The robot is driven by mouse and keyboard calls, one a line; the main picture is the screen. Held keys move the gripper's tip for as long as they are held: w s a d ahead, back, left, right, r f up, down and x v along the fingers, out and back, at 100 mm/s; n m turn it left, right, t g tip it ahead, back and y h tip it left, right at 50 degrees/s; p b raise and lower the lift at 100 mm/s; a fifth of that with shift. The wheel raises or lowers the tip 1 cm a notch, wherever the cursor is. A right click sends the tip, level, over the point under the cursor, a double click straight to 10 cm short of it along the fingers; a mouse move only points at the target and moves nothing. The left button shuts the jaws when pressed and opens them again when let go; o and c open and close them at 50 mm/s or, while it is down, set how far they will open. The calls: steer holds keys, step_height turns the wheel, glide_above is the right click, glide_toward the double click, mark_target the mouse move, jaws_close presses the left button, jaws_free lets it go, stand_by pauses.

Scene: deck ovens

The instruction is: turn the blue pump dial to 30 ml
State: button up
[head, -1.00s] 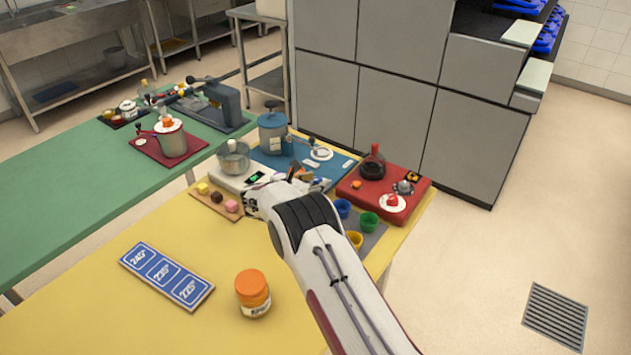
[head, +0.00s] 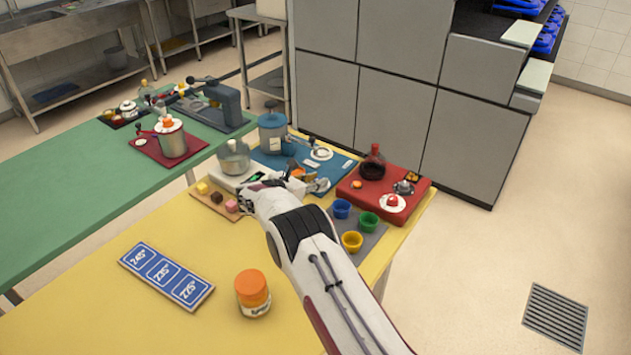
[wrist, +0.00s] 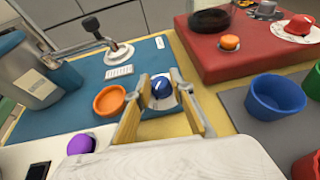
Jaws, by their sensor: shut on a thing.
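The blue dial (wrist: 161,86) with a white pointer line shows in the wrist view, on a pale base at the near edge of the blue mat (wrist: 87,72). My gripper (wrist: 160,95) has one yellowish finger on each side of the dial and is shut on it. The pointer runs roughly away from me; I cannot read any scale mark or the 30 ml mark. The blue-grey pump pot (wrist: 35,75) with its spout stands left of the dial. In the head view, the pump pot (head: 272,133) is behind my gripper (head: 312,186), and the dial is not clear there.
An orange bowl (wrist: 109,100) sits close left of the fingers, with a purple ball (wrist: 80,145) nearer. Right are a red board (wrist: 205,60) and a blue cup (wrist: 277,95). An orange-lidded jar (head: 253,293) stands on the yellow table (head: 130,310).

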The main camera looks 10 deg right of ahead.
steer(key=shift+a+m+g+h, duration=0.2)
steer(key=shift+m+g+h, duration=0.1)
steer(key=shift+m+g, duration=0.15)
steer(key=o, duration=1.1)
steer(key=shift+s, duration=0.1)
steer(key=shift+v, duration=5.95)
